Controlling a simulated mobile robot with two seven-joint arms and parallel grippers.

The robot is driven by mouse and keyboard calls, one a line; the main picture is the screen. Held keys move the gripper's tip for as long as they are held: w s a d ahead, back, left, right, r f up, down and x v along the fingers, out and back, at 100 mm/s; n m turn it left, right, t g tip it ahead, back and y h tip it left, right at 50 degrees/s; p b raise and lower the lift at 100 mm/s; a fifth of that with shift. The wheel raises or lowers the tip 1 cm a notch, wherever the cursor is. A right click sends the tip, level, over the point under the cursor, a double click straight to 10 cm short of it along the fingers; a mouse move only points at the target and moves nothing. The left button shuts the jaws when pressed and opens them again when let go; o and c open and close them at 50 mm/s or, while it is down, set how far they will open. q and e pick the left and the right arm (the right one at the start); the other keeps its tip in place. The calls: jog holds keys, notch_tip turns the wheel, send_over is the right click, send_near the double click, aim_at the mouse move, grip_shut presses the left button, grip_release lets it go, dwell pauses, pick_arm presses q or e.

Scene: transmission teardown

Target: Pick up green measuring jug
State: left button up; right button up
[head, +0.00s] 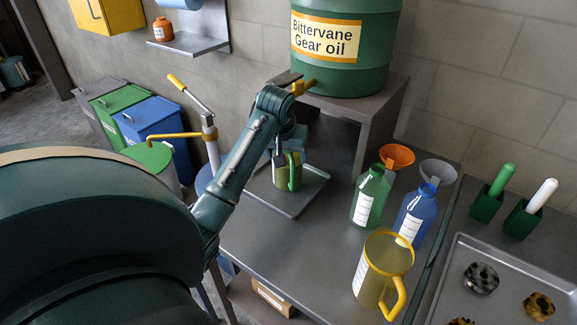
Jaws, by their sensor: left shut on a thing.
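The green measuring jug (293,172) stands upright over the grey drip tray, below the yellow tap of the gear oil drum. Its green handle faces right. My left arm comes in from the left and reaches down to it. My left gripper (281,154) is shut on the jug at its upper left side. The forearm and wrist partly cover the contact, so the exact grip is hard to see. I cannot tell whether the jug touches the tray. My right gripper is not in view.
The drip tray (312,192) lies on the grey bench. The gear oil drum (345,75) sits on a stand (372,115) above. A yellow-rimmed jug (375,275), a green bottle (368,200) and a blue bottle (415,215) stand to the right. Bench between tray and bottles is clear.

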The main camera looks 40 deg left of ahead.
pick_arm(q)
jog(key=c, duration=1.3)
jog(key=shift+r, duration=0.1)
